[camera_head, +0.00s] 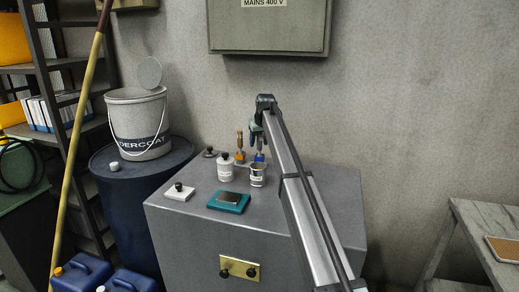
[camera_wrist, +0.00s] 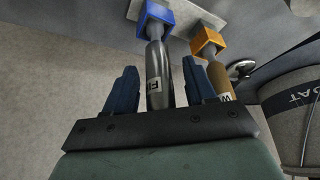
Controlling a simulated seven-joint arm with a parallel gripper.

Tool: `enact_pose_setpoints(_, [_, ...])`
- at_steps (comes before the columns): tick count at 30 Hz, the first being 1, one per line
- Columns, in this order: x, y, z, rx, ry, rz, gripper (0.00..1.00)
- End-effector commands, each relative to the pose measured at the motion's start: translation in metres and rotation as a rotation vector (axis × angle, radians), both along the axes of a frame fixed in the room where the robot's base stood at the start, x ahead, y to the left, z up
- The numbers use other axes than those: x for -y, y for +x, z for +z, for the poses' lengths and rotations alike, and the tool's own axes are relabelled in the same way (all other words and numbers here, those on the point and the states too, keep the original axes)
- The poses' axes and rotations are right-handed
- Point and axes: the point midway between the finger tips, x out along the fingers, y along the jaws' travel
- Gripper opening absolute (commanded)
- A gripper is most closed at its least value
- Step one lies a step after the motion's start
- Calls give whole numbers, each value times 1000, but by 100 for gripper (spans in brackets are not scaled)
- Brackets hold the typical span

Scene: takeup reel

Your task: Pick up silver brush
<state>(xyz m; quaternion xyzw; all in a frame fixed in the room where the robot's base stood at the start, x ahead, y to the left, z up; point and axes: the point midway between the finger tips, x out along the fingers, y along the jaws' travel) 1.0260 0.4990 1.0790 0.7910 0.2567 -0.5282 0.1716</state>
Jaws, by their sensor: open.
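The silver brush (camera_wrist: 157,75) is a grey metallic cylinder with a white label. It stands in a blue block (camera_wrist: 155,17) on the grey cabinet. In the head view the silver brush (camera_head: 260,145) shows just below my gripper (camera_head: 257,128). In the wrist view my gripper (camera_wrist: 160,82) is open, with one dark blue finger on each side of the brush. I see gaps beside the brush and cannot tell whether either finger touches it. The brush's end near the palm is hidden behind the dark gripper bar.
A brown-gold brush (camera_wrist: 219,80) in an orange block (camera_wrist: 207,41) stands close beside my right-hand finger. On the cabinet (camera_head: 185,222) are a metal cup (camera_head: 258,177), a white bottle (camera_head: 225,168), a teal scale (camera_head: 229,203) and a white block (camera_head: 179,193). A wall stands behind.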

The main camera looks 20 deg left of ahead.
Motion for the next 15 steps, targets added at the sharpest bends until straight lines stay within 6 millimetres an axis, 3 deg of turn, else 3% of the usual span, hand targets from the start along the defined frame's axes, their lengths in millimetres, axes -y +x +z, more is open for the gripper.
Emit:
enact_pose_setpoints(6, [0, 0, -1, 0, 0, 0, 55])
enact_pose_setpoints(15, [0, 0, -1, 0, 0, 0, 26])
